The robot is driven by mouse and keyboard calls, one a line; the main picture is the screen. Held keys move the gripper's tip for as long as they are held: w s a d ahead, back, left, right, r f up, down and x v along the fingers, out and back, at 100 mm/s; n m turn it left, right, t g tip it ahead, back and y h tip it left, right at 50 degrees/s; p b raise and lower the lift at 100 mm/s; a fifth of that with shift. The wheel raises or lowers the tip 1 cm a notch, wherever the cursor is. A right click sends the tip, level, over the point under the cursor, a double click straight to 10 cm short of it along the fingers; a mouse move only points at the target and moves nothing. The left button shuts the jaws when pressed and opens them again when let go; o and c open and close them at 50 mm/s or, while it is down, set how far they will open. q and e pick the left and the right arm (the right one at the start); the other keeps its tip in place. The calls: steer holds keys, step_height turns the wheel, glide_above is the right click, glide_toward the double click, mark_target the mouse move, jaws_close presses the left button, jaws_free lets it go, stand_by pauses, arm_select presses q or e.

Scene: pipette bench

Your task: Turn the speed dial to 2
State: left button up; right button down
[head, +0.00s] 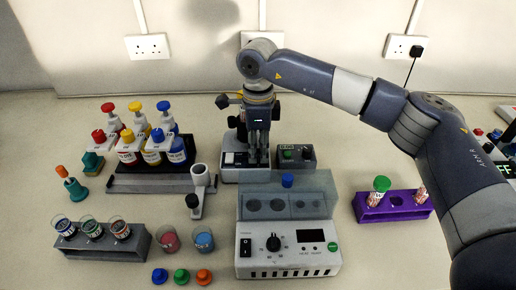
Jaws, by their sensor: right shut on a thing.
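My right gripper (258,148) points straight down at the bench device (246,175) at the back middle. Its fingers are closed together at the front of this device, on a small part that they hide; it appears to be the speed dial. I cannot read the dial's setting or scale here. A black knob (272,243) with numbers around it sits on the front of the grey heater block (313,262), apart from the gripper. My left gripper is not in view.
A small dark box with a green button (287,154) stands right beside the gripper. A rack of colored-cap bottles (150,184) stands left, a purple tube rack (369,214) right. Cups and a grey rack (136,249) are front left.

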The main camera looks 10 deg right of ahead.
steer(key=c, duration=1.3)
jaws_free()
